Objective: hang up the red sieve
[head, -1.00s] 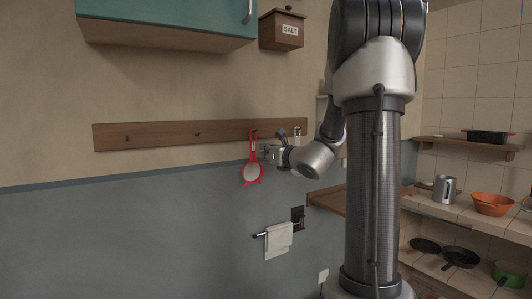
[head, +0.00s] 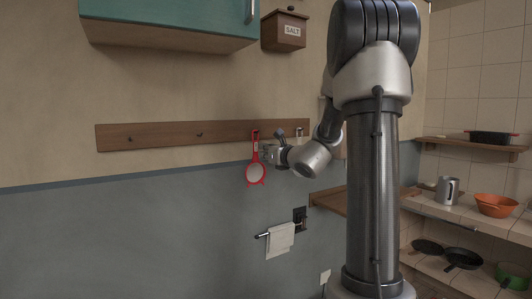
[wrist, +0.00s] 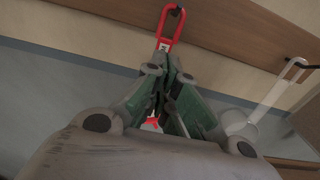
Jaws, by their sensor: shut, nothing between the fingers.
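The red sieve (head: 256,173) hangs upright against the wall, its bowl below the wooden rail. In the wrist view its red handle loop (wrist: 171,22) is around a dark hook (wrist: 176,11) on the rail. My gripper (head: 265,152) is just right of the sieve's handle in the head view. In the wrist view my gripper (wrist: 164,66) is shut and empty, its fingertips just below the loop. The fingers hide the middle of the handle. Only a bit of red and white shows between them lower down. I cannot tell whether they touch the handle.
The wooden rail (head: 165,135) has free hooks (head: 199,134) at the left. A white long-handled utensil (wrist: 268,101) hangs right of my gripper. A towel (head: 280,239) hangs on a bar below. A salt box (head: 285,30) and green cabinet (head: 170,20) are above.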

